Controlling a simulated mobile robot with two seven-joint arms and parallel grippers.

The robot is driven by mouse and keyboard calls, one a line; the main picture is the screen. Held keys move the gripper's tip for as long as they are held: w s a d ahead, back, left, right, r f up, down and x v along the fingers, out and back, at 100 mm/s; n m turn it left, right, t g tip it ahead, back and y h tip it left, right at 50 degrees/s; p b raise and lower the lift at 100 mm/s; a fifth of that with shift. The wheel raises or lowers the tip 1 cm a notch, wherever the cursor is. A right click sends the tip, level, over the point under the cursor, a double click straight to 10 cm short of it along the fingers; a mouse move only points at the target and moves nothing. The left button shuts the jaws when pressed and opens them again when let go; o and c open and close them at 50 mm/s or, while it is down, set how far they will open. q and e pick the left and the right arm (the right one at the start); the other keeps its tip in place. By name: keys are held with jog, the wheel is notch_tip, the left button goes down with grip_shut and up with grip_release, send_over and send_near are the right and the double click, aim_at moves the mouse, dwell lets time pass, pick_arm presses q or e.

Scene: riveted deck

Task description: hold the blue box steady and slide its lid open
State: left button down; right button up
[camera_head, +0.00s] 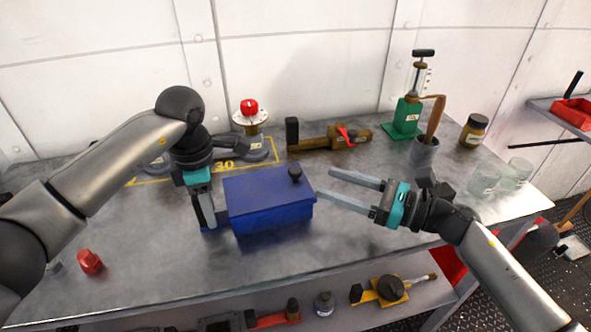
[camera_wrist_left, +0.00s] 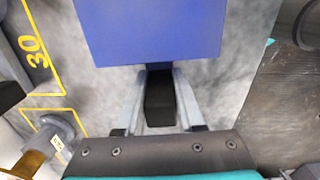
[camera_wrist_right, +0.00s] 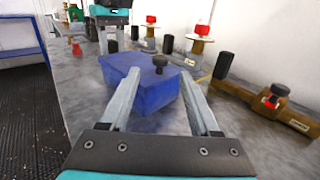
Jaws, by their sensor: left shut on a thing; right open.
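The blue box (camera_head: 270,215) stands on the metal workbench with its blue lid (camera_head: 255,187) on top. A black knob (camera_head: 295,174) sits near the lid's right end. My left gripper (camera_head: 207,222) is at the box's left end, shut on a black handle (camera_wrist_left: 160,98) there, as the left wrist view shows. My right gripper (camera_head: 325,182) is open and empty, its fingers pointing at the box's right end near the knob. The right wrist view shows the box (camera_wrist_right: 150,105) and the knob (camera_wrist_right: 160,62) beyond and between the open fingers.
Behind the box are a brown wooden tool (camera_head: 330,139) and a red-knobbed device (camera_head: 250,115). A red piece (camera_head: 90,262) lies front left. The bench before the box is clear.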

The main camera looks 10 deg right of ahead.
aim_at(296, 170)
jog(key=x, duration=0.8)
jog(key=shift+w+a, duration=0.25)
jog(key=shift+w, duration=0.05)
grip_shut()
dwell(1.1)
